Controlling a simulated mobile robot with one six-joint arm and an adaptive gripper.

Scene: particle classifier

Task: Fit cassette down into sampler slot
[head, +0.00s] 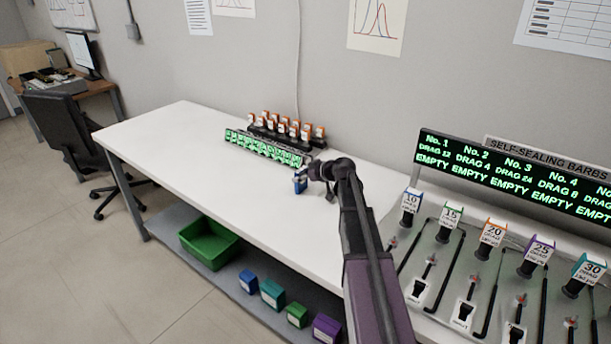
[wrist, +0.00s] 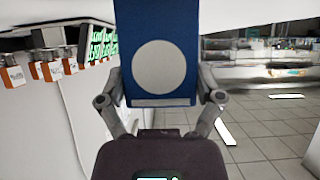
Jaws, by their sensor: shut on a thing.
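My gripper (head: 306,174) is shut on a blue cassette (wrist: 157,20) with a white round face. In the wrist view the two fingers hold it from both sides, and its upper end runs out of the picture. In the head view the cassette (head: 299,185) is a small blue piece just above or at the white bench; I cannot tell if it touches. A device with a row of green displays (head: 262,148) stands on the bench to the left of my gripper. I cannot make out an empty slot in either view.
Several orange-topped white items (head: 292,128) stand in rows behind the displays. The white bench (head: 180,135) is clear at left. A station panel (head: 430,260) with numbered holders is at right. A green bin (head: 210,241) and several coloured boxes (head: 272,293) sit on the lower shelf.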

